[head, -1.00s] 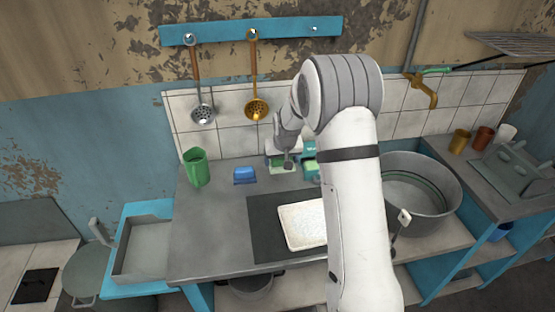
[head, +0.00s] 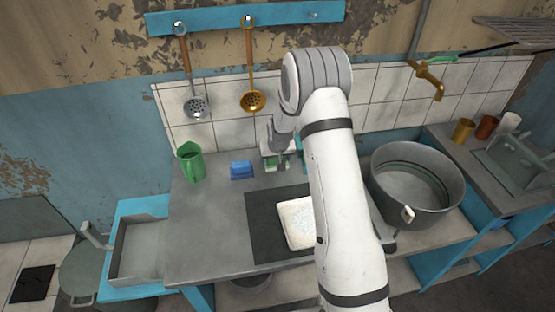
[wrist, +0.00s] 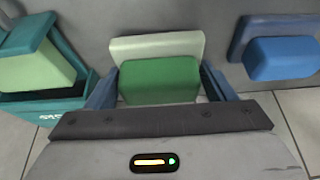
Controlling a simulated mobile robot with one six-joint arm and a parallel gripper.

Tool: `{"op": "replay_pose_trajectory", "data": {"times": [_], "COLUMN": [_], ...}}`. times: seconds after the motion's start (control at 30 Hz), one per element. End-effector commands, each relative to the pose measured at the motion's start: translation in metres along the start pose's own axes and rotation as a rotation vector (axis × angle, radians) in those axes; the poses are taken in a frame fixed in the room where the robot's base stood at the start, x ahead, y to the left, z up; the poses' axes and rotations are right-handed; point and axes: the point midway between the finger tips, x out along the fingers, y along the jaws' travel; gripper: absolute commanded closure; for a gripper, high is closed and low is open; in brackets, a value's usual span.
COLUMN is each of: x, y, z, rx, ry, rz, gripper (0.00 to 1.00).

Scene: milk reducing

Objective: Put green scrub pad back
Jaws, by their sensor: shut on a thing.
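The green scrub pad (wrist: 160,80) is a green block with a pale strip (wrist: 157,45) along its far side in the wrist view. My gripper (wrist: 160,88) is shut on it, with a bluish finger at each side. In the head view my gripper (head: 277,158) is at the back of the grey counter (head: 215,225), between the blue pad and a teal box. Whether the green pad touches the counter cannot be told. The teal box (wrist: 50,106), holding a pale green block (wrist: 38,70), is left of my gripper in the wrist view. My arm partly hides it in the head view.
The blue pad (head: 241,170) lies beside my gripper; it also shows in the wrist view (wrist: 282,58). A white tray (head: 296,222) lies on a dark mat (head: 262,230). A big pot (head: 415,180) is right.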

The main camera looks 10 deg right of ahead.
Motion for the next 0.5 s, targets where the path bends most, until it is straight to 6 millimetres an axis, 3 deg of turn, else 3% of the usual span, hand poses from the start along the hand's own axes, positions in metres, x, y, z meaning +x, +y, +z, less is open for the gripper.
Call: {"op": "replay_pose_trajectory", "data": {"times": [0.1, 0.47, 0.5], "x": [0.012, 0.017, 0.015], "y": [0.0, 0.001, 0.001], "z": [0.005, 0.007, 0.006], "rx": [0.0, 0.001, 0.001], "ry": [-0.001, 0.0, 0.0], "rz": [0.0, 0.001, 0.001], "gripper": [0.45, 0.45, 0.2]}}
